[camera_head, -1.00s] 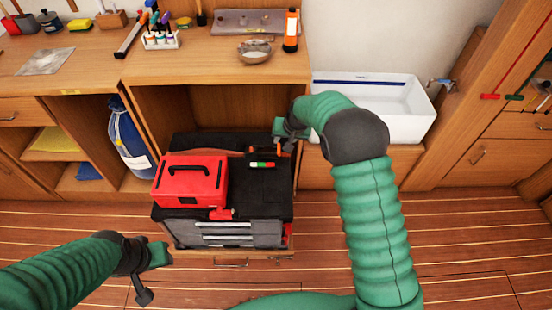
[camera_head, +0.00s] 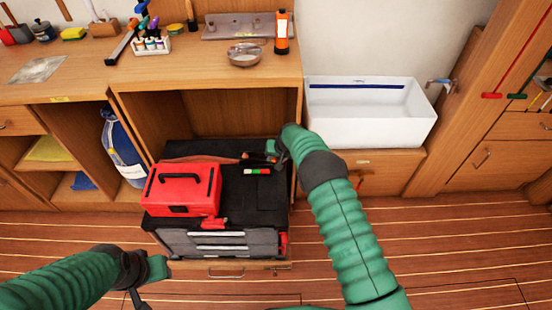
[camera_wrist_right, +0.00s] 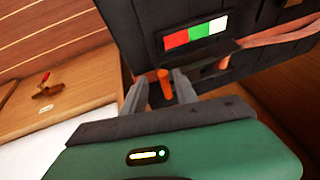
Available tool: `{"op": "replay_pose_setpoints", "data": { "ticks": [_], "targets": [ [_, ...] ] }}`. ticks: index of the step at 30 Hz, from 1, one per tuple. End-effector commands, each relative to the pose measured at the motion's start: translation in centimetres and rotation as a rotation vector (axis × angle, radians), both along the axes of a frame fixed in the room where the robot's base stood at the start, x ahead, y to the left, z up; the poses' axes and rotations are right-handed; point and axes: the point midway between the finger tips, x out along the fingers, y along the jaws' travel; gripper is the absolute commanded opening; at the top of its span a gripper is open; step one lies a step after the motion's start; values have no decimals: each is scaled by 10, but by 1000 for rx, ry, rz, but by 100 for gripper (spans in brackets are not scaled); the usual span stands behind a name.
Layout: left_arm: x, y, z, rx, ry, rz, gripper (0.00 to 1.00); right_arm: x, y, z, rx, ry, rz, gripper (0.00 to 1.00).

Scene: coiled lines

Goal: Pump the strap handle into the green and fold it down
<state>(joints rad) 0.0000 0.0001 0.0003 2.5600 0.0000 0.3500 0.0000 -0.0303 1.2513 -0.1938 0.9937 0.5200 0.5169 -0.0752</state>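A black chest (camera_head: 268,200) with grey drawers stands in the bench opening, with a red-white-green gauge strip (camera_head: 257,171) on its top. The strip also shows in the right wrist view (camera_wrist_right: 195,34). An orange strap (camera_head: 205,158) runs along the back of the chest top. In the right wrist view an orange handle (camera_wrist_right: 165,84) stands up between the fingers of my right gripper (camera_wrist_right: 160,88). These fingers are apart, with a gap at the handle's left. My right gripper (camera_head: 272,150) is at the chest's back right corner. My left gripper (camera_head: 155,269) is low at the left, away from the chest; its fingers are unclear.
A red toolbox (camera_head: 182,188) sits on the chest's left part. The bench's wooden side wall (camera_head: 299,120) stands close to my right gripper. A white sink (camera_head: 370,115) is to the right. A blue bag (camera_head: 122,150) is in the left cubby. The floor in front is clear.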

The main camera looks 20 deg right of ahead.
Motion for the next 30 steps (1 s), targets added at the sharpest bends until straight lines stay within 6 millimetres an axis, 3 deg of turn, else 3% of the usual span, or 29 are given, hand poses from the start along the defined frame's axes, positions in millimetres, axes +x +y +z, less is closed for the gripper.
{"op": "replay_pose_setpoints", "data": {
  "ticks": [1,9,30],
  "targets": [
    [0,0,0,0,0,0,36,0,2,1,-1,0,2,35],
    [0,0,0,0,0,0,36,0,2,1,-2,0,2,0],
    [0,0,0,0,0,0,36,0,2,0,-1,1,2,0]
  ]
}}
